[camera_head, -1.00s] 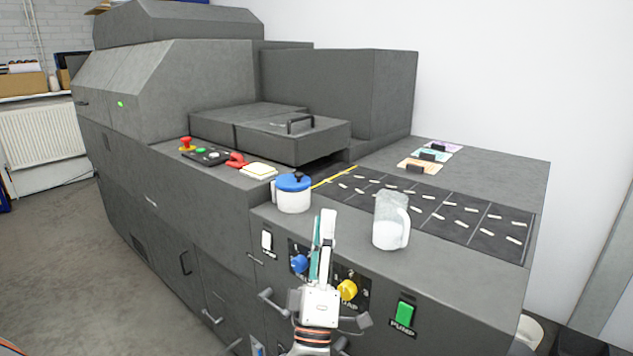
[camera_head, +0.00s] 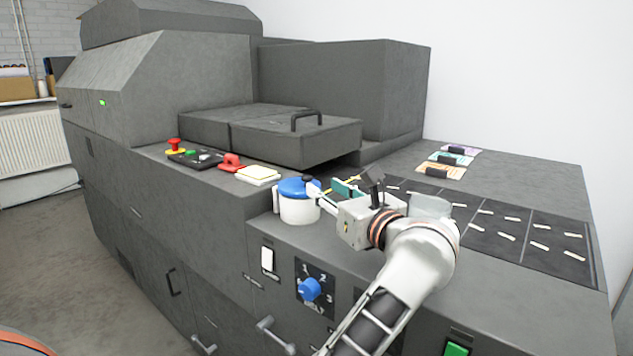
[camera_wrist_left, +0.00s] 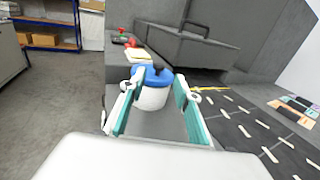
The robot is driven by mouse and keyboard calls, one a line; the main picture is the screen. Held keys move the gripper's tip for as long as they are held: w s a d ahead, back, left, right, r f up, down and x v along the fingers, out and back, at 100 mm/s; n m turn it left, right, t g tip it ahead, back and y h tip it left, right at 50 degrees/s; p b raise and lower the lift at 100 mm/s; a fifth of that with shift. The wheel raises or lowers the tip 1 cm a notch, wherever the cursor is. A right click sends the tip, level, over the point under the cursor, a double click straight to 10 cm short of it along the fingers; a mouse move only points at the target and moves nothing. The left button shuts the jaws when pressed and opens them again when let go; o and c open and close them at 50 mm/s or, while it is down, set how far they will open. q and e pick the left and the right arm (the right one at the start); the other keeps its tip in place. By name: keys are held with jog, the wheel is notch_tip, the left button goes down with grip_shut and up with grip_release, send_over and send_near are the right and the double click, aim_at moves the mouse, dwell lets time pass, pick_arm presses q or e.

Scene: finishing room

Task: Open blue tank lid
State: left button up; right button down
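The blue tank is a white pot (camera_head: 299,211) with a blue lid (camera_head: 293,188) and a dark knob on top. It stands upright on the machine's front ledge, and its lid is on. In the left wrist view the blue lid (camera_wrist_left: 146,73) shows ahead, between the fingers. My left gripper (camera_head: 332,190) is open and empty, just right of the tank at about lid height. Its teal-padded fingers also show spread in the left wrist view (camera_wrist_left: 158,84). One fingertip looks close to the lid; I cannot tell whether it touches. My right gripper is not in view.
A handled grey cover (camera_head: 295,137) rises behind the tank. A cream pad (camera_head: 258,174) and red handle (camera_head: 231,162) lie left. A blue dial (camera_head: 309,289) is on the front panel.

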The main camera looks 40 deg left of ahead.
aim_at(308, 177)
pick_arm(q)
jog(key=x, duration=0.7)
jog(key=shift+a+b, duration=0.1)
jog(key=shift+b, duration=0.2)
grip_shut()
